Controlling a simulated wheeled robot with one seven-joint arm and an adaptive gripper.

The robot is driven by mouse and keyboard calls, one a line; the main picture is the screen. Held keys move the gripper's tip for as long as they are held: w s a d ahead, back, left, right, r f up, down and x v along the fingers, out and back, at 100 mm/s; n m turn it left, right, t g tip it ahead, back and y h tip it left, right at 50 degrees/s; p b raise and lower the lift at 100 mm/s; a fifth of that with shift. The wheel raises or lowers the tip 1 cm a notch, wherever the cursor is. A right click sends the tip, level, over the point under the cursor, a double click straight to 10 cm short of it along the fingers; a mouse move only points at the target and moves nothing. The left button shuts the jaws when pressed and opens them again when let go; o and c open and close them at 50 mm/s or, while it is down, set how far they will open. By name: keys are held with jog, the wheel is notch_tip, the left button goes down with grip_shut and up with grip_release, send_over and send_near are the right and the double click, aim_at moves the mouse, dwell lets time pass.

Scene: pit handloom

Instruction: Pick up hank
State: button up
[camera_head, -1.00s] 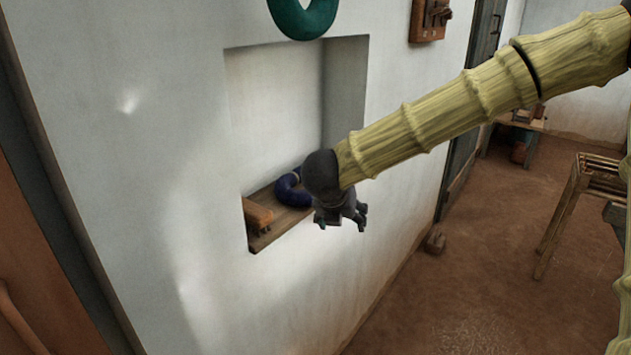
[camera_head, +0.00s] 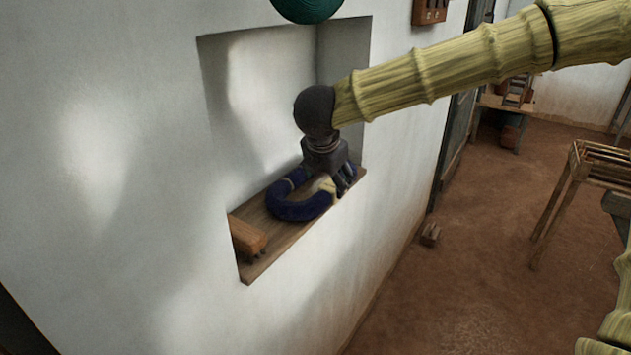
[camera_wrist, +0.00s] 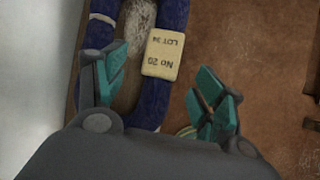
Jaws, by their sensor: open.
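The hank is a dark blue loop of yarn (camera_head: 297,206) lying on the wooden shelf of the wall niche in the head view. In the wrist view the hank (camera_wrist: 155,103) runs up the picture as two strands, with a cream tag (camera_wrist: 164,54) reading "No 20 LOT 34" on the right strand. My gripper (camera_head: 335,183) is over the right part of the loop. In the wrist view the teal fingertips of my gripper (camera_wrist: 160,88) are apart, with the tagged strand between them. Whether they touch it I cannot tell.
The niche shelf (camera_head: 262,232) also bears an orange-brown wooden block (camera_head: 247,236) at its left end. The niche side wall (camera_head: 343,75) rises close to the right of my gripper. A green round thing (camera_head: 306,8) hangs above. A wooden frame (camera_head: 575,190) stands at right.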

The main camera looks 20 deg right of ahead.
aim_at(331, 187)
jog(key=shift+w+f, duration=0.4)
jog(key=shift+f, duration=0.1)
jog(key=shift+s+d+f, duration=0.15)
jog(key=shift+d+f, duration=0.15)
jog(key=p+x, duration=0.1)
jog(key=x, duration=0.3)
jog(key=shift+d+f+p, duration=0.15)
jog(key=shift+f+p, duration=0.05)
jog(key=shift+p, duration=0.2)
jog(key=shift+f, duration=0.15)
jog(key=shift+f, duration=0.25)
jog(key=c, duration=1.2)
